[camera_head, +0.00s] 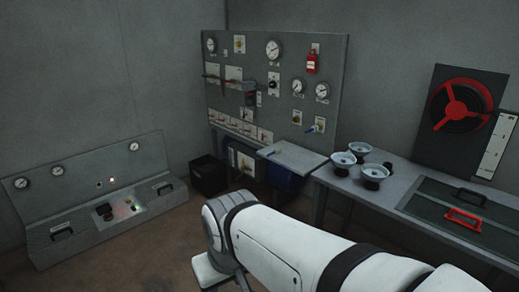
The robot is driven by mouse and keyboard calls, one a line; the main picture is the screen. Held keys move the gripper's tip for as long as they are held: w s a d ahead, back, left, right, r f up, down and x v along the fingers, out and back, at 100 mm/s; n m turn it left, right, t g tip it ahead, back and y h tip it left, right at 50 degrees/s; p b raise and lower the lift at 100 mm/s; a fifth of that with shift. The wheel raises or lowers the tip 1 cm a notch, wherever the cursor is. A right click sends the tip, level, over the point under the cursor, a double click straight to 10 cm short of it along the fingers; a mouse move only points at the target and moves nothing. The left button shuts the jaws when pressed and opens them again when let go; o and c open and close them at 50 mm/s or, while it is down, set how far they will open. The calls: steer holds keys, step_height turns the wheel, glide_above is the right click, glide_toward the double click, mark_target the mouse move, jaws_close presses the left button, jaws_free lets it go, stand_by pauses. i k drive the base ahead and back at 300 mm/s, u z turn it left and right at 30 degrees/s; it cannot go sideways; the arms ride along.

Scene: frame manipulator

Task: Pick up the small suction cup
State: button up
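Three light, cup-shaped pieces with dark parts stand close together on the left end of the grey table at right. One is at the back (360,148), one at the left (343,159) and one, in front, sits on a dark base (374,171). They look like suction cups, but I cannot tell surely which is the small one. My white arm crosses the lower middle of the view, in front of the table. My gripper is not in view, so its state and any contents are hidden.
The grey table (395,187) also bears a dark panel with a black handle (470,196) and a red handle (463,219). A board with a red wheel (461,104) stands behind. A gauge panel (240,70), a console (95,190) and a black bin (208,177) stand left.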

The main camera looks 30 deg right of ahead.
mark_target(375, 173)
steer(key=z, duration=0.5)
steer(key=i, duration=1.45)
steer(key=z, duration=1.95)
steer(key=i, duration=1.4)
steer(key=z, duration=0.65)
